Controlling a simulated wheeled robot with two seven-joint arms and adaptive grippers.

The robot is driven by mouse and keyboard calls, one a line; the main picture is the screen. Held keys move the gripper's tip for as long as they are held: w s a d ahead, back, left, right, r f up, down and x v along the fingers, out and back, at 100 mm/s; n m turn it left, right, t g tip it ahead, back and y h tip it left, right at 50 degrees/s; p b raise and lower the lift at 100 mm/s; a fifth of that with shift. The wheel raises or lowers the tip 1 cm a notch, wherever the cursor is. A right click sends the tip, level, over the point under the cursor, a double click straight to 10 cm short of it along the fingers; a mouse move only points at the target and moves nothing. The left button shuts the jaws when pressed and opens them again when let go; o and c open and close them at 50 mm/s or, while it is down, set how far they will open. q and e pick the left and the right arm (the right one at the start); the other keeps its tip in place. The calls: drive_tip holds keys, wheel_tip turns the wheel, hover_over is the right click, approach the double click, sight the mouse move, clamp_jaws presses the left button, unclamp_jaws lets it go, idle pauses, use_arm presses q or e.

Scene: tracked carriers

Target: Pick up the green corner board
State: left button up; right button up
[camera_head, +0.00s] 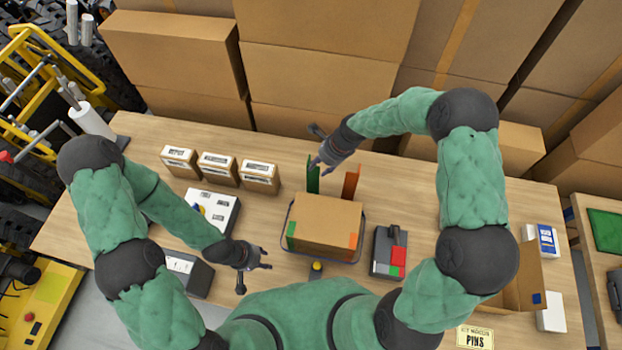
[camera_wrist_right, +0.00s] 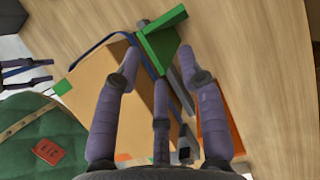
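The green corner board (camera_head: 313,180) stands upright behind the cardboard box on the table, left of an orange corner board (camera_head: 351,184). In the right wrist view the green corner board (camera_wrist_right: 163,42) lies just beyond my right fingertips, roughly between them. My right gripper (camera_head: 316,149) is open and empty, close above the green board in the head view. It also shows in the wrist view (camera_wrist_right: 162,62) with its fingers spread. I cannot tell whether any finger touches the board. My left gripper (camera_head: 256,274) is open and empty over the table's front left.
The cardboard box (camera_head: 326,218) has green and orange patches at its front corners and a dark strap around its base. Several small cartons (camera_head: 218,168) stand at left. A dark device (camera_head: 387,250) lies right of the box. Large cartons (camera_head: 325,75) wall the back.

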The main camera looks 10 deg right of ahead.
sight(316, 171)
drive_tip(key=shift+x, duration=2)
drive_tip(key=shift+s+d, duration=0.15)
clamp_jaws()
